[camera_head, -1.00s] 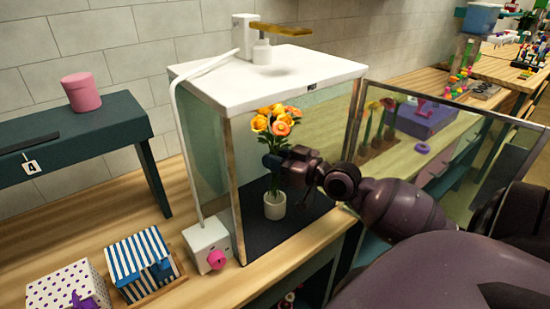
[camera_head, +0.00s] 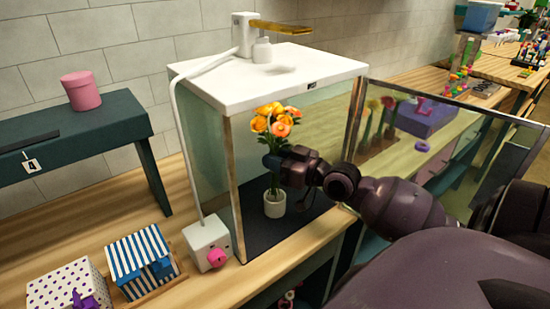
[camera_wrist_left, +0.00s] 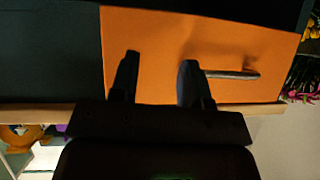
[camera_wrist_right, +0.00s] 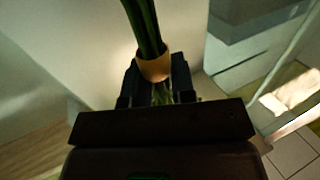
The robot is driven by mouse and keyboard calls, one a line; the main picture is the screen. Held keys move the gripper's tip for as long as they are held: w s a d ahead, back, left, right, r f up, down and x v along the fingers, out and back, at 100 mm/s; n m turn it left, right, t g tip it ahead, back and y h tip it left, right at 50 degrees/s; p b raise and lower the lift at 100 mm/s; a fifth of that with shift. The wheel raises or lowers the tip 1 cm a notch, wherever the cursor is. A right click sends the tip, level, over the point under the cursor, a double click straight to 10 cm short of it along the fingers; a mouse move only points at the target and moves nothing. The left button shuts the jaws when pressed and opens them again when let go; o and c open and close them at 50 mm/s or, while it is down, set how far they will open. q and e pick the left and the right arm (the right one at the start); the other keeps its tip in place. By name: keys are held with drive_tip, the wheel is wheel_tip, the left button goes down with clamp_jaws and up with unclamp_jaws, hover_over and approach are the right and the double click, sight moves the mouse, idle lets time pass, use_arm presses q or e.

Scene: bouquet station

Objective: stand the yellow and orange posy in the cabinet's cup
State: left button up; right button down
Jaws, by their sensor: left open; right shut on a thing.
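The yellow and orange posy (camera_head: 275,119) is upright inside the glass cabinet (camera_head: 240,185), directly above the white cup (camera_head: 274,205). My right gripper (camera_head: 274,161) is shut on the posy; its stems run down to the cup's mouth. Whether the stem ends rest on the cup's bottom is hidden. In the right wrist view, the tan wrap (camera_wrist_right: 153,68) around the green stems is between the fingers of my right gripper (camera_wrist_right: 157,85). My left gripper (camera_wrist_left: 157,68) is open and empty, in front of an orange panel (camera_wrist_left: 150,30) with a bar handle (camera_wrist_left: 232,74).
The cabinet's glass door (camera_head: 460,160) stands open at the right, beside my right arm. A white box with a pink knob (camera_head: 216,258) stands at the cabinet's front left corner. Striped (camera_head: 141,258) and dotted (camera_head: 66,290) boxes are at front left. A dark shelf (camera_head: 90,130) stands left.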

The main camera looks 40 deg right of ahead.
drive_tip(key=shift+f+b, duration=0.55)
drive_tip(key=shift+f, duration=0.3)
idle(0.4)
drive_tip(key=shift+f+b, duration=0.8)
drive_tip(key=shift+f, duration=0.9)
idle(1.1)
drive_tip(key=shift+c, duration=1.6)
unclamp_jaws()
drive_tip(key=shift+v, duration=2.2)
drive_tip(key=p, duration=0.2)
approach(275, 181)
drive_tip(key=shift+w+d+r, duration=0.15)
drive_tip(key=shift+w+r, duration=0.05)
drive_tip(key=shift+w, duration=0.25)
drive_tip(key=shift+w+d+r, duration=0.1)
drive_tip(key=shift+w+r, duration=0.1)
drive_tip(key=shift+w, duration=0.2)
